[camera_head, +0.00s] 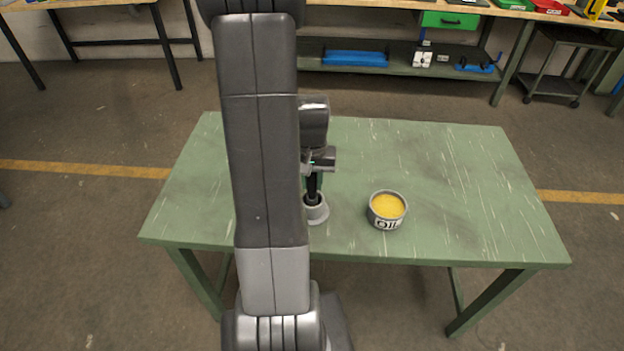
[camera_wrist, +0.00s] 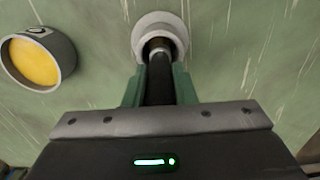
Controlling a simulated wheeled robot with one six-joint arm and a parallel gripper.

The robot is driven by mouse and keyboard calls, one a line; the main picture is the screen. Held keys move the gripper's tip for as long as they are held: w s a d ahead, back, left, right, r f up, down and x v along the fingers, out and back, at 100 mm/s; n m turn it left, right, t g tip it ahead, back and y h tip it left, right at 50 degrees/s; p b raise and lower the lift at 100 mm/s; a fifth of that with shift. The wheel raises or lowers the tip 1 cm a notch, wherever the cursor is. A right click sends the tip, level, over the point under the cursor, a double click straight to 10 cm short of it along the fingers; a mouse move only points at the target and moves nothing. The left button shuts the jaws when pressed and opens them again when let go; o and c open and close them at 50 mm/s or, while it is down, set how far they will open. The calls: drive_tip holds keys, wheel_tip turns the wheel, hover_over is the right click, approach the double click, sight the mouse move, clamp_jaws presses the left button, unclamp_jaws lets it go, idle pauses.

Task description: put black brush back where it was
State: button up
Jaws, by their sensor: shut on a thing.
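The black brush (camera_head: 312,186) is upright, with its lower end inside a small grey round holder (camera_head: 317,211) on the green table. My gripper (camera_head: 313,176) is shut on the brush's handle above the holder. In the wrist view, the brush (camera_wrist: 159,82) runs between the two green fingers (camera_wrist: 158,88) into the opening of the pale holder (camera_wrist: 160,30). The brush's lower tip is hidden inside the holder, and I cannot tell whether it touches the bottom.
A grey oil tin (camera_head: 387,210) with yellow contents stands on the green table (camera_head: 450,170), right of the holder. It also shows in the wrist view (camera_wrist: 66,50). The table's right side and back are clear. Shelves and benches stand far behind.

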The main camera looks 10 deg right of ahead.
drive_tip(key=o, duration=1)
wheel_tip(320, 180, up, 12)
drive_tip(key=shift+r, duration=0.1)
drive_tip(key=shift+f, duration=4.65)
